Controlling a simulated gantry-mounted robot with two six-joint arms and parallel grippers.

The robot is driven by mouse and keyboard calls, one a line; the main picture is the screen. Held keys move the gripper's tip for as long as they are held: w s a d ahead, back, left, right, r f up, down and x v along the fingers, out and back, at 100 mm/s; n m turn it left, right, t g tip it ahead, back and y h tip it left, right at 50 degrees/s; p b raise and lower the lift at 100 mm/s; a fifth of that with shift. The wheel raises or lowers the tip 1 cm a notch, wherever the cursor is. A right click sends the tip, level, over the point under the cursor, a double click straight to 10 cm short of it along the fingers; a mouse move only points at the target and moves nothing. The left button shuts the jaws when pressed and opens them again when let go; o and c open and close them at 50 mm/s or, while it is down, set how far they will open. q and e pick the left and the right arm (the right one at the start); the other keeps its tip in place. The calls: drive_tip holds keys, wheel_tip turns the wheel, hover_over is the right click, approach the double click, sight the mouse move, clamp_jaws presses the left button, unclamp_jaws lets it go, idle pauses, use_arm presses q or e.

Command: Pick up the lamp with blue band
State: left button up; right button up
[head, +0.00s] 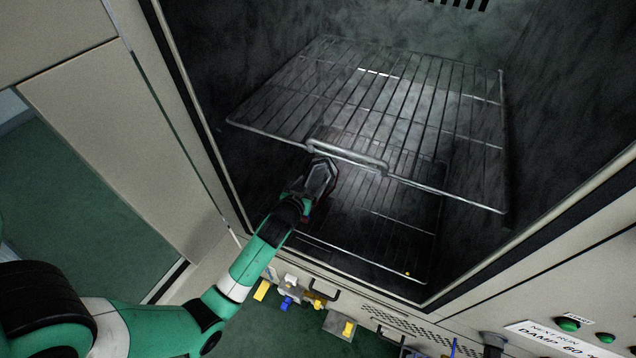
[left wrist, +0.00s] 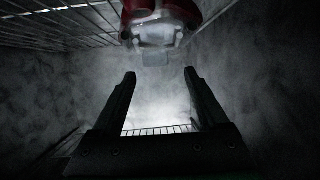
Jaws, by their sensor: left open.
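A red lamp with a clear or whitish part (left wrist: 158,25) shows at the top edge of the left wrist view, partly cut off. No blue band shows on it. My left gripper (left wrist: 158,78) is open, with nothing between its fingers; the lamp is above and beyond the fingertips in that view. In the head view my left gripper (head: 318,178) is inside the dark chamber, below the front edge of the upper wire rack. A dark red edge shows there, but I cannot tell whether it is the lamp. My right gripper is not in view.
The upper wire rack (head: 440,150) juts out above my gripper. A lower wire rack (head: 385,235) is beneath, with a small yellow spot (head: 407,273) on its front. Chamber walls close in both sides. Several yellow and blue items sit below the opening.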

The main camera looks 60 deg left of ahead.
sight(318, 175)
use_arm(q)
drive_tip(key=b+x, duration=0.1)
drive_tip(key=x, duration=0.4)
drive_tip(key=shift+w+r+b, duration=0.1)
drive_tip(key=shift+w+b, duration=0.15)
drive_tip(key=shift+b, duration=0.15)
drive_tip(key=shift+d, duration=0.1)
clamp_jaws()
idle(0.9)
